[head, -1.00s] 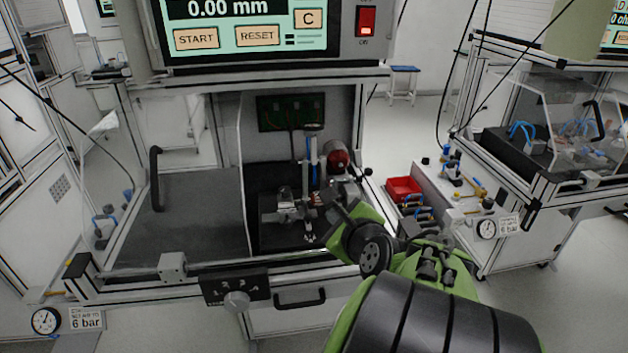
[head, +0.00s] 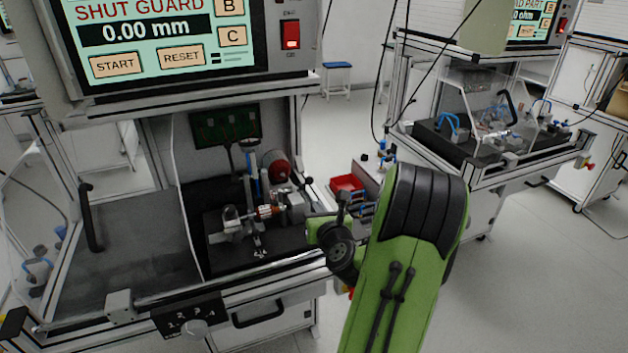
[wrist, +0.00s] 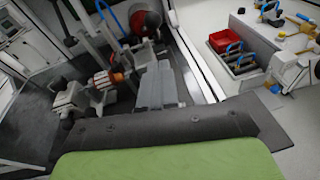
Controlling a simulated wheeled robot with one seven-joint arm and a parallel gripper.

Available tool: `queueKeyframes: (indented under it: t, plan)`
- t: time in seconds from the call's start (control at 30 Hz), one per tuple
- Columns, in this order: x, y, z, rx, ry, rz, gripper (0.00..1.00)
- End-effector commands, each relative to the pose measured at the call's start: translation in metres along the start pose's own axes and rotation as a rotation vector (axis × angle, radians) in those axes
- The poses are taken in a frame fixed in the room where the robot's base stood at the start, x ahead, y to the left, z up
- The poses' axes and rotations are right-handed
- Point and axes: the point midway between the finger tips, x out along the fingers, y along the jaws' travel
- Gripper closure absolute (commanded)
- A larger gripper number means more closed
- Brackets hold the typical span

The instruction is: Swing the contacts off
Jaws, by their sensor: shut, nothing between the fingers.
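The test station's open bay holds a dark fixture plate (head: 225,262) with a part clamped on it. The part has a copper-red winding (head: 268,211), between grey metal holders (head: 232,219); the winding also shows in the wrist view (wrist: 103,82). I cannot clearly pick out the contacts. A blue-and-grey upright post (head: 252,172) stands behind the part. My gripper (wrist: 157,68) shows in the wrist view as two grey fingers, shut and empty, just right of the part. Whether they touch the fixture I cannot tell. In the head view my arm partly covers the gripper.
A clear guard with a black handle (head: 90,217) is slid to the left. The screen (head: 150,35) reads "SHUT GUARD" and 0.00 mm. A red bin (head: 347,184) and a second station (head: 490,130) stand right.

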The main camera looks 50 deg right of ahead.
Motion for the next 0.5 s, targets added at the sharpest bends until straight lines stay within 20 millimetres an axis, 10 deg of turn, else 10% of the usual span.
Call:
queueKeyframes:
  t: [0.5]
  plan:
    - [0.038, 0.0, 0.026, 0.0, 0.0, 0.0, 1.0]
